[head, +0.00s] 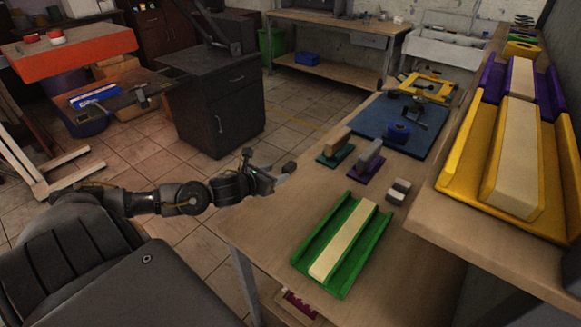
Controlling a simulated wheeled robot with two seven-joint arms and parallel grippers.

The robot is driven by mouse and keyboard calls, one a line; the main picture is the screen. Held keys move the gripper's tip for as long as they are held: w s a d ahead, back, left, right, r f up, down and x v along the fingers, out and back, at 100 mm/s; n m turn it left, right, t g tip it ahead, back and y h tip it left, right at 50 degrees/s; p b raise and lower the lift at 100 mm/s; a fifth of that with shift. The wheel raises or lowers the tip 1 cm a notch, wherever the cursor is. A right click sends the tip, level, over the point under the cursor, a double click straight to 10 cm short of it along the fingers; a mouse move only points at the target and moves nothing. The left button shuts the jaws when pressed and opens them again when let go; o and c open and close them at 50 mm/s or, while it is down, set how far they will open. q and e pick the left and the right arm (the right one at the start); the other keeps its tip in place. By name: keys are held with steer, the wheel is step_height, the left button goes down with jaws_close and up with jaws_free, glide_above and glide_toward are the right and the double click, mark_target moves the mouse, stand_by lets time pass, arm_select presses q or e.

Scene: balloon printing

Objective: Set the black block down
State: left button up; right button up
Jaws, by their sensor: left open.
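My left gripper (268,168) reaches in from the left and hangs beside the left edge of the wooden table. Its two dark fingers are spread apart, and I see nothing between them. A pair of small dark-and-pale blocks (398,188) lies on the table, to the right of the gripper. I cannot tell for sure whether one of them is the black block. A grey block (371,150) stands on a purple base (363,172), and a brown block (338,141) stands on a green base (329,160). My right gripper is not in view.
A green tray (372,236) with a pale bar lies at the table's front. A blue mat (428,139) with a blue roll (399,130) lies farther back. A raised shelf at right bears a yellow tray (467,180). Bare tabletop (300,200) lies near the gripper.

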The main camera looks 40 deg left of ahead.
mark_target(285, 168)
arm_select(q)
steer(key=shift+w+f, duration=0.15)
steer(key=shift+w, duration=0.4)
steer(key=shift+w+d+f, duration=0.1)
steer(key=shift+w, duration=0.1)
steer(key=shift+w+p, duration=0.45)
steer(key=p+x, duration=0.1)
steer(key=x, duration=0.2)
steer(key=shift+w+f, duration=0.15)
steer(key=shift+w, duration=0.1)
steer(key=shift+w+f, duration=0.25)
steer(key=shift+w, duration=0.05)
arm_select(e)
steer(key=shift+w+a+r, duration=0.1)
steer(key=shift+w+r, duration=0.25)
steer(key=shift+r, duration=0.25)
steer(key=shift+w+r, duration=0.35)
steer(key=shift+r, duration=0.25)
arm_select(q)
jaws_close()
